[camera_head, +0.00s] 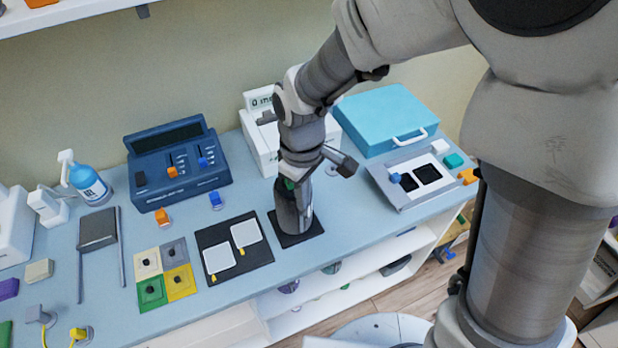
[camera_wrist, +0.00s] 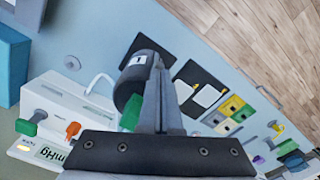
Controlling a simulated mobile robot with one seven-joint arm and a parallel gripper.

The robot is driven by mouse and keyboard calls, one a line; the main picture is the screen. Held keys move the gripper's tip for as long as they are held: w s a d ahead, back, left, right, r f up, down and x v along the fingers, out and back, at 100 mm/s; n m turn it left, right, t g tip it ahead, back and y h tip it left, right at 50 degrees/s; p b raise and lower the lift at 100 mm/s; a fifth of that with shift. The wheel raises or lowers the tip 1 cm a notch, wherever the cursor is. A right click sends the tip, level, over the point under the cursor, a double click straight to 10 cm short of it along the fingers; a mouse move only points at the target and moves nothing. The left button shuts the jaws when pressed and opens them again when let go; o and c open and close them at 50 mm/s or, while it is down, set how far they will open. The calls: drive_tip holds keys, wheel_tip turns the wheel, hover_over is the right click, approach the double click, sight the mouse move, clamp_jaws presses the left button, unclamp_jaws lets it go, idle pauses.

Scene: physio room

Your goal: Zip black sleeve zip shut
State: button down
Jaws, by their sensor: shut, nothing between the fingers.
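A dark upright cylinder, which looks like the black sleeve (camera_head: 293,214), stands on a black square mat near the front edge of the counter. In the wrist view the sleeve (camera_wrist: 136,68) is a dark rounded body with a white label. A green tab (camera_wrist: 132,112), possibly its zip pull, shows beside my fingers. My gripper (camera_wrist: 157,65) is shut and empty, right beside the sleeve. In the head view my wrist is above the sleeve and hides its top. Whether the fingers touch the sleeve or tab, and the zip's state, I cannot tell.
A white mmHg device (camera_head: 262,150) stands close behind, a teal case (camera_head: 384,118) behind right. A grey panel with black pads (camera_head: 416,182) is at right. A black board (camera_head: 228,272) with two white pads lies left, then coloured tiles (camera_head: 150,292) and a blue console (camera_head: 178,162).

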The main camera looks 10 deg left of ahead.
drive_tip(key=shift+f+b, duration=1.8)
drive_tip(key=shift+f, duration=0.5)
drive_tip(key=shift+s+d+r+p, duration=0.25)
drive_tip(key=shift+s+d+r, duration=0.15)
drive_tip(key=shift+s, duration=0.25)
drive_tip(key=shift+s+d+r+p, duration=0.3)
drive_tip(key=shift+s+d+r, duration=0.05)
drive_tip(key=shift+s, duration=0.25)
drive_tip(key=shift+s+d+r+p, duration=0.25)
drive_tip(key=shift+s+d+r, duration=0.15)
drive_tip(key=shift+s, duration=0.25)
drive_tip(key=s+d+r+m+t, duration=0.2)
drive_tip(key=d+r+m, duration=0.4)
drive_tip(key=d+r, duration=0.3)
drive_tip(key=s+d+r+m+t, duration=0.2)
drive_tip(key=d+r+m+t, duration=0.1)
drive_tip(key=d+r+m, duration=0.3)
wheel_tip(320, 180, up, 4)
drive_tip(key=d, duration=0.2)
drive_tip(key=shift+s+d+f+t, duration=0.2)
drive_tip(key=shift+d+t, duration=0.1)
drive_tip(key=shift+d, duration=0.1)
